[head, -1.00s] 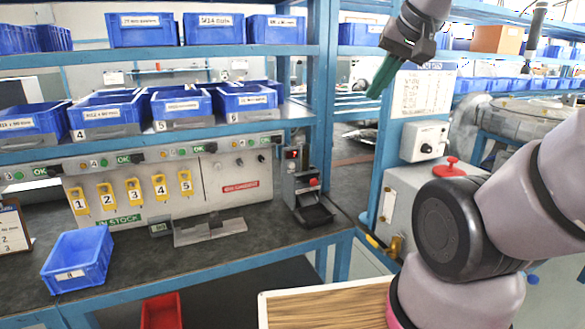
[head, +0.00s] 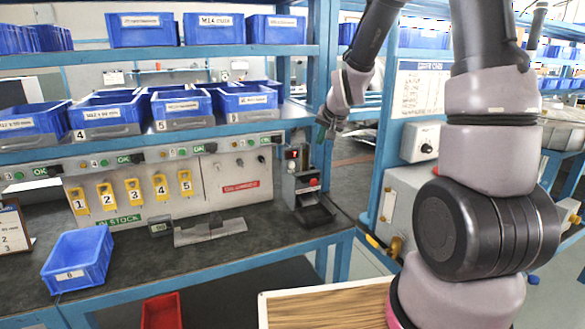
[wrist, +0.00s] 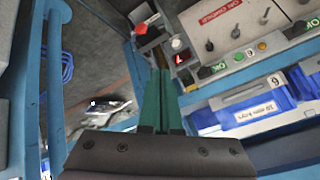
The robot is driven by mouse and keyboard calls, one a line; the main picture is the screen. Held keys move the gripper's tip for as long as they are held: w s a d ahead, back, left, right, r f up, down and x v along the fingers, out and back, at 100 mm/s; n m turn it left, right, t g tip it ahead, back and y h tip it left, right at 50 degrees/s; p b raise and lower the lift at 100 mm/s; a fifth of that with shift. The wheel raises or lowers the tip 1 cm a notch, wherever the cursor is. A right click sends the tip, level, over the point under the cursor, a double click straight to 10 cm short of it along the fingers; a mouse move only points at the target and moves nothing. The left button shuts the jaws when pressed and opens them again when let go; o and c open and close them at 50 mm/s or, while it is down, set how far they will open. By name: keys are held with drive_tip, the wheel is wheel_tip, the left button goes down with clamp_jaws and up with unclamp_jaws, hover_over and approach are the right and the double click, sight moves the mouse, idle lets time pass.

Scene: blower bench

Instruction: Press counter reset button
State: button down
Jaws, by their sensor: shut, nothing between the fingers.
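A small dark panel with a lit red digit display (wrist: 181,58) shows in the wrist view. A round pale button (wrist: 176,43) sits beside the display; I cannot read any label for it. My gripper (head: 325,130) is raised in front of the right shelf post, just right of the panel. Its green fingers (wrist: 160,73) are shut together and empty, with the tips apparently apart from the button. The gap's depth is hard to tell.
A grey device with a red knob (wrist: 141,27) stands close by the panel. Blue bins (wrist: 255,108) and a shelf edge lie near my gripper. The blue post (head: 323,75) rises close by. A blue bin (head: 78,262) sits at the bench's left front.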

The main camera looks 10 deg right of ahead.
sight(292, 166)
drive_tip(key=w+a+f, duration=0.1)
drive_tip(key=w+f, duration=0.1)
drive_tip(key=f, duration=0.5)
drive_tip(key=w+a+f, duration=0.1)
drive_tip(key=w+f, duration=0.2)
drive_tip(key=f, duration=0.5)
drive_tip(key=shift+a+f+m+t, duration=0.2)
drive_tip(key=shift+a+m+t, duration=0.2)
drive_tip(key=shift+w, duration=0.1)
drive_tip(key=w+a, duration=0.2)
drive_tip(key=w, duration=0.6)
drive_tip(key=shift+a, duration=0.15)
drive_tip(key=shift+w, duration=0.25)
idle(0.8)
drive_tip(key=shift+w+a, duration=0.1)
drive_tip(key=shift+w, duration=0.2)
drive_tip(key=shift+w+a, duration=0.1)
drive_tip(key=shift+w, duration=0.25)
idle(0.8)
drive_tip(key=shift+s, duration=0.1)
drive_tip(key=shift+s+d, duration=0.25)
drive_tip(key=shift+s, duration=0.45)
